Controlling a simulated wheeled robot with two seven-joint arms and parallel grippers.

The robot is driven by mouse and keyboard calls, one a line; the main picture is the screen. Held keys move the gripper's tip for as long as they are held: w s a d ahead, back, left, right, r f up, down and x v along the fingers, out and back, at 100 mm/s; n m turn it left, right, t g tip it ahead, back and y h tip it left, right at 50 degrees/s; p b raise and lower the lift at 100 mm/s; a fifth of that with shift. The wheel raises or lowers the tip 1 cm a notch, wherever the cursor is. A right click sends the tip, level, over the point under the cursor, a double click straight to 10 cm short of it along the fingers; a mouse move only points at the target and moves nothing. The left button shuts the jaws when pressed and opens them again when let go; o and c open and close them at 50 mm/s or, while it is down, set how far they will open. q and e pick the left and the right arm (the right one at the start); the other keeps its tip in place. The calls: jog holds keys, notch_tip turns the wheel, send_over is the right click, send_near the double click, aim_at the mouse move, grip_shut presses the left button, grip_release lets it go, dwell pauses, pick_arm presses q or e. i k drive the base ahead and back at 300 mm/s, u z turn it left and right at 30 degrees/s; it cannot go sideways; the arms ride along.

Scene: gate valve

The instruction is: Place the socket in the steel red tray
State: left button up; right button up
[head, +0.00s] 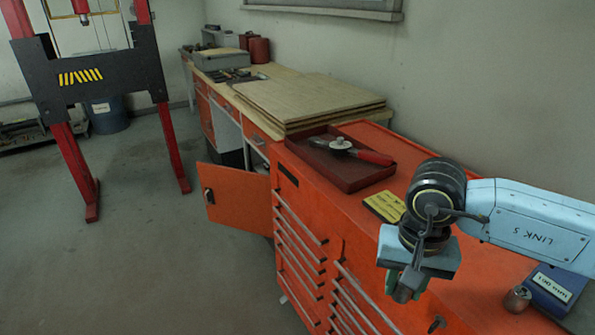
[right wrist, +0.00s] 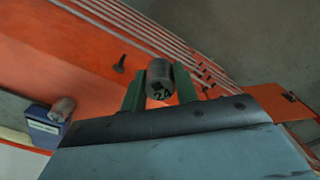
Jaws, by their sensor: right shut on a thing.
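My right gripper (head: 402,288) is over the orange cabinet's front right part, pointing down. In the right wrist view its green fingers (right wrist: 160,95) are shut on a grey metal socket (right wrist: 159,78) marked "24". The socket is mostly hidden by the wrist in the head view. The dark red steel tray (head: 318,170) sits farther back on the cabinet top, apart from the gripper. A tool with a red handle and a round metal part (head: 345,146) lies in it. My left gripper is not in view.
A second socket (head: 517,298) stands beside a blue box (head: 552,290) at the right. A yellow pad (head: 385,206) lies between tray and gripper. Stacked boards (head: 310,98) lie behind the tray.

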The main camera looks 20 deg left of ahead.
aim_at(333, 169)
jog(key=u, duration=0.35)
jog(key=k, duration=0.85)
jog(key=u, duration=1.2)
jog(key=i, duration=1.4)
jog(key=z, duration=0.8)
jog(key=i, duration=0.8)
jog(key=z, duration=0.9)
